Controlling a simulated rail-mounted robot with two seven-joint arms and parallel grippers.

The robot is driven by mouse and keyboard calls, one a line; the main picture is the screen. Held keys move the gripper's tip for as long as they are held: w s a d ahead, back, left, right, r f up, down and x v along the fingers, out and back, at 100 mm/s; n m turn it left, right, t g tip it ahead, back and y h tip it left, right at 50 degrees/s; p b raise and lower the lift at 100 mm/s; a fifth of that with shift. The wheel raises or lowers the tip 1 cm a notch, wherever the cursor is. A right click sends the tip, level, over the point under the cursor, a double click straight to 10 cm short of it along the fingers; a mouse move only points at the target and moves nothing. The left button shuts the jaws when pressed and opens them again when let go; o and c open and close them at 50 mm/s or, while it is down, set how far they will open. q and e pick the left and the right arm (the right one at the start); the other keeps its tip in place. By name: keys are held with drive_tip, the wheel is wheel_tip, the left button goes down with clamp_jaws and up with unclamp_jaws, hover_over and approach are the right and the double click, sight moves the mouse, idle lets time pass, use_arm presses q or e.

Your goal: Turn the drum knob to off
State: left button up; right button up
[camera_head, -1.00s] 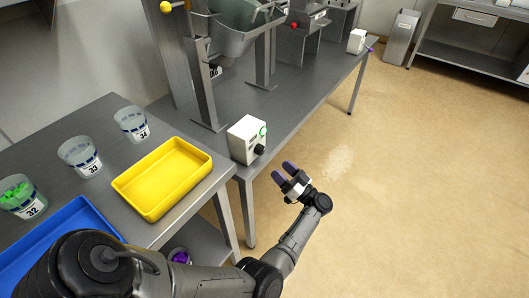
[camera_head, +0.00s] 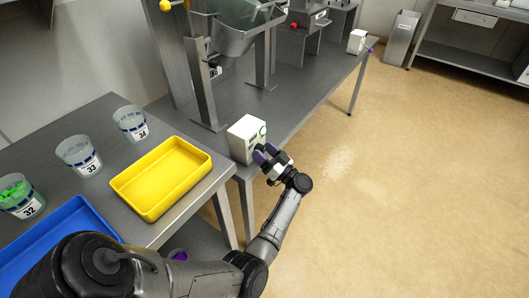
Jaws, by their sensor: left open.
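A white control box (camera_head: 243,138) stands at the near corner of the long steel table. It has a green ring mark and a dark drum knob on its right-hand face. My left gripper (camera_head: 264,152) is open, with its purple-tipped fingers at the knob. The fingers largely hide the knob, and I cannot tell whether they touch it. The knob's setting cannot be read. My right gripper is not in view.
A yellow tray (camera_head: 205,176), a blue tray (camera_head: 103,224) and several numbered cups stand on the left table. A hopper (camera_head: 247,38) on steel posts stands behind the box. The floor (camera_head: 400,190) to the right is clear.

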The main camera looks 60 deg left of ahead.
use_arm(q)
drive_tip(key=shift+c, duration=0.5)
drive_tip(key=c, duration=0.8)
drive_tip(key=shift+n, duration=0.4)
drive_tip(key=shift+c, duration=0.2)
drive_tip(key=n+g+b, duration=0.1)
drive_tip(key=n, duration=0.1)
drive_tip(key=n+g+h+b, duration=0.1)
drive_tip(key=n+g+b, duration=0.1)
drive_tip(key=n, duration=0.1)
drive_tip(key=shift+f+n, duration=0.15)
drive_tip(key=shift+n, duration=0.15)
drive_tip(key=n+g+h+b, duration=0.1)
drive_tip(key=n+b, duration=0.1)
drive_tip(key=n, duration=0.2)
drive_tip(key=n+g+h+b, duration=0.2)
drive_tip(key=n, duration=0.1)
drive_tip(key=shift+n, duration=0.4)
drive_tip(key=n+h+b, duration=0.1)
drive_tip(key=n, duration=0.2)
drive_tip(key=n+g+h+b, duration=0.1)
drive_tip(key=n+b, duration=0.1)
drive_tip(key=n, duration=0.1)
drive_tip(key=shift+n+h, duration=0.3)
drive_tip(key=shift+h, duration=0.1)
drive_tip(key=shift+n+h+b, duration=0.6)
drive_tip(key=shift+n+b, duration=0.3)
drive_tip(key=shift+n, duration=0.5)
drive_tip(key=shift+r+n, duration=0.2)
drive_tip(key=shift+n, duration=0.1)
